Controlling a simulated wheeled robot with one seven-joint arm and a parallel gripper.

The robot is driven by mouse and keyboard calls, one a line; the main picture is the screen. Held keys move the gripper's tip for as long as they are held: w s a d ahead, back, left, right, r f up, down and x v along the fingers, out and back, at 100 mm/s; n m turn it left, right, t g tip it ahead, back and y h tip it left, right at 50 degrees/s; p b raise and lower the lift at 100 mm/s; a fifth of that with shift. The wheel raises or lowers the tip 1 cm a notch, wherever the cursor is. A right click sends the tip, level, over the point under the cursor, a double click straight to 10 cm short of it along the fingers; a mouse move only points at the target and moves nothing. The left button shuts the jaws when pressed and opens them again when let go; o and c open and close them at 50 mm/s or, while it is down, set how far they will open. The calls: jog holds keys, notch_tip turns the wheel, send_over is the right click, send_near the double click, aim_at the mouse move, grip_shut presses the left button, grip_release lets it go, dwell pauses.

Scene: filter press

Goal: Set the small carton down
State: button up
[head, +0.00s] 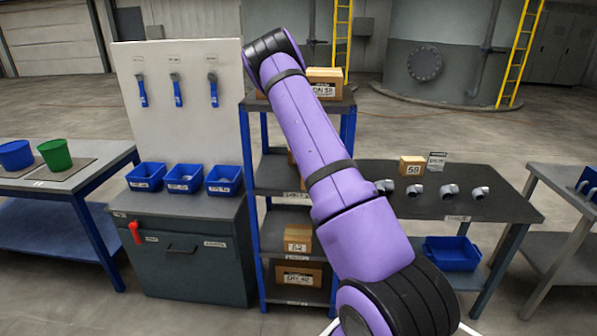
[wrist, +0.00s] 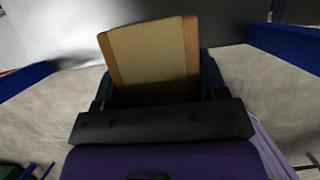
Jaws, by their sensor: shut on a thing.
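My gripper (wrist: 157,88) is shut on a small carton (wrist: 150,58), seen in the wrist view. The carton is brown with a large pale panel facing the camera, and it sits slightly tilted between the dark fingers. Its lower end is hidden behind the gripper's dark crossbar. In the head view my purple arm reaches toward the shelf rack (head: 283,177), and the gripper and held carton are not visible there. I cannot tell from the wrist view how far the carton is from the grey surface behind it.
Cartons stand on the rack: one on top (head: 325,75), one marked 62 (head: 298,238), one lower (head: 299,274). Right of it, a dark table (head: 440,205) holds a carton marked 59 (head: 411,166) and several grey fittings. A cabinet with blue bins (head: 184,178) stands left.

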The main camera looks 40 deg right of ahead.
jog(key=shift+w+d+f, duration=0.2)
jog(key=shift+w+f, duration=0.5)
jog(key=shift+w, duration=0.6)
jog(key=shift+w+d+f, duration=0.15)
jog(key=shift+w+f, duration=0.55)
jog(key=shift+w, duration=0.55)
jog(key=shift+w+d+f, duration=0.2)
jog(key=shift+w+f, duration=0.5)
jog(key=shift+w, duration=0.6)
jog(key=o, duration=1.2)
jog(key=shift+f, duration=0.15)
